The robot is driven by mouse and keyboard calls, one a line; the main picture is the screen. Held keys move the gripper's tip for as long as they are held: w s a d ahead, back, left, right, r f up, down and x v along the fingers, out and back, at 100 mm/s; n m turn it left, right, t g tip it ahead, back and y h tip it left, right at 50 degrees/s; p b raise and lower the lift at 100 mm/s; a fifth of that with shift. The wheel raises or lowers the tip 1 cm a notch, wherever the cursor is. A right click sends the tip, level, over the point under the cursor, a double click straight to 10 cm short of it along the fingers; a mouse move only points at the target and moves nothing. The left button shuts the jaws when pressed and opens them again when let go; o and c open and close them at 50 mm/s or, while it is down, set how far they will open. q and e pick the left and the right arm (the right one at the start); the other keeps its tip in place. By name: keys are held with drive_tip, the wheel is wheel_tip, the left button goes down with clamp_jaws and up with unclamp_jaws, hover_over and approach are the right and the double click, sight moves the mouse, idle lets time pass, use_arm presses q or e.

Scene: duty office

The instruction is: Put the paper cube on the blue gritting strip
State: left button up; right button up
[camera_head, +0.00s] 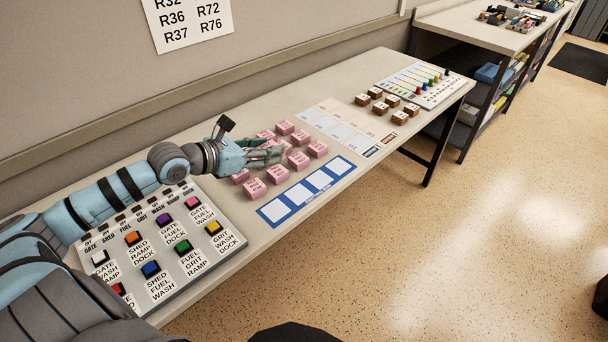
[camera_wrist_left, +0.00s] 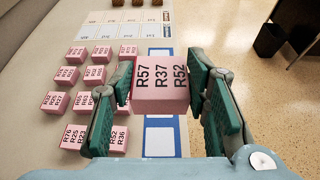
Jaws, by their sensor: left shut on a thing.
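My left gripper (camera_head: 268,155) reaches over the pink paper cubes on the bench. In the left wrist view its green-padded fingers (camera_wrist_left: 160,95) are shut on a pink cube (camera_wrist_left: 161,92) printed R57, R37, R52. The blue-bordered gritting strip (camera_head: 320,180) lies flat along the bench's front edge, with white fields. In the wrist view the strip (camera_wrist_left: 160,138) shows partly beyond and below the held cube, which covers some of it. No cube is seen lying on the strip. My right gripper is not in view.
Several pink cubes (camera_head: 278,174) stand in rows beside the strip. Brown blocks (camera_head: 400,118) and pale printed sheets (camera_head: 337,128) lie farther along. A button panel (camera_head: 205,236) is nearer. A wall sheet (camera_head: 190,22) lists codes including R37.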

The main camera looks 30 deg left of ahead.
sight(272, 213)
use_arm(q)
wheel_tip(272, 213, down, 20)
drive_tip(key=b, duration=0.9)
drive_tip(key=shift+f+b, duration=0.1)
drive_tip(key=shift+b, duration=0.2)
drive_tip(key=o, duration=1.2)
